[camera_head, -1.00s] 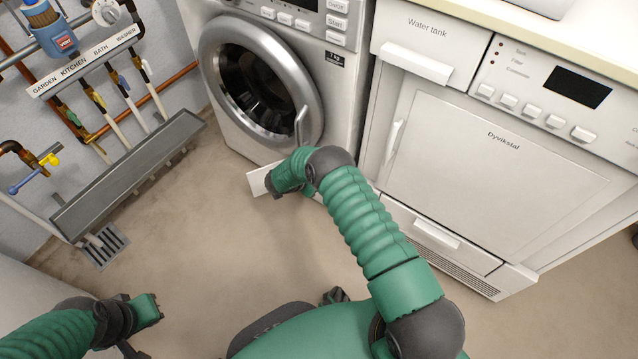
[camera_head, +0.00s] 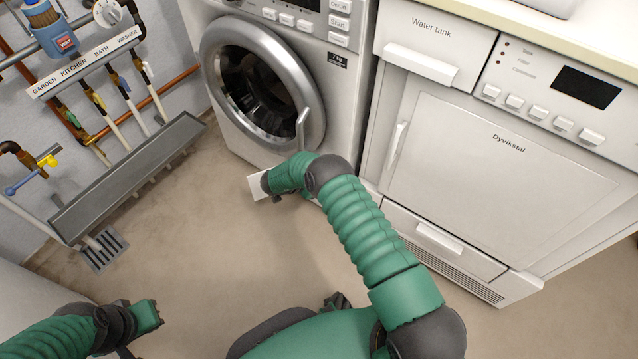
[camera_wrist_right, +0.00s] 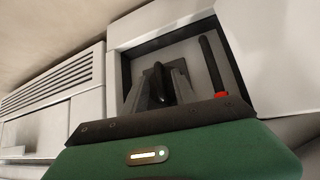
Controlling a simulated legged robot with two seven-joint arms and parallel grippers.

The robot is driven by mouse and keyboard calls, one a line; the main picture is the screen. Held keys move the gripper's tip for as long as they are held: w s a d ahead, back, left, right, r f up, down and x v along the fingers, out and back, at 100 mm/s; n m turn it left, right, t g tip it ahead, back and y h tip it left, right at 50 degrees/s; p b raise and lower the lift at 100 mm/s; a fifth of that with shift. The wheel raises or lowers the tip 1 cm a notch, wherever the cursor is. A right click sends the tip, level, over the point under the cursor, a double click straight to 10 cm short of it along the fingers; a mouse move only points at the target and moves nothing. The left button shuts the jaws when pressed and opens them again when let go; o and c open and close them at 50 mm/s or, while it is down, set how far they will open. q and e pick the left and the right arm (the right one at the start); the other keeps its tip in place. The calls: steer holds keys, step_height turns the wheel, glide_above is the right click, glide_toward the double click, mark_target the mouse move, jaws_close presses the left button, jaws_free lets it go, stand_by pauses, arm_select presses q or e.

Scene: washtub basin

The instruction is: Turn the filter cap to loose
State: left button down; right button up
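The filter cap (camera_wrist_right: 159,80) shows in the right wrist view as a dark cap with an upright raised grip, set in a square recess low on the washing machine (camera_head: 345,100). My right gripper (camera_wrist_right: 161,84) is in front of it, with one grey finger on each side of the grip. The fingers look spread, with a narrow gap to the grip; contact is hard to tell. In the head view my right arm hides the cap and its gripper. My left gripper (camera_head: 150,316) is at the lower left, far from the cap, and its fingers are not clear.
A black hose with a red end (camera_wrist_right: 221,96) hangs beside the cap in the recess. A white flap (camera_head: 257,187) sticks out low by my right wrist. The dryer (camera_head: 480,180) stands to the right. A grey trough (camera_head: 130,175) and pipes line the left wall.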

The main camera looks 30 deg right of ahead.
steer(key=p+v, duration=0.9)
steer(key=v, duration=0.8)
steer(key=shift+f, duration=0.15)
steer(key=shift+w, duration=0.15)
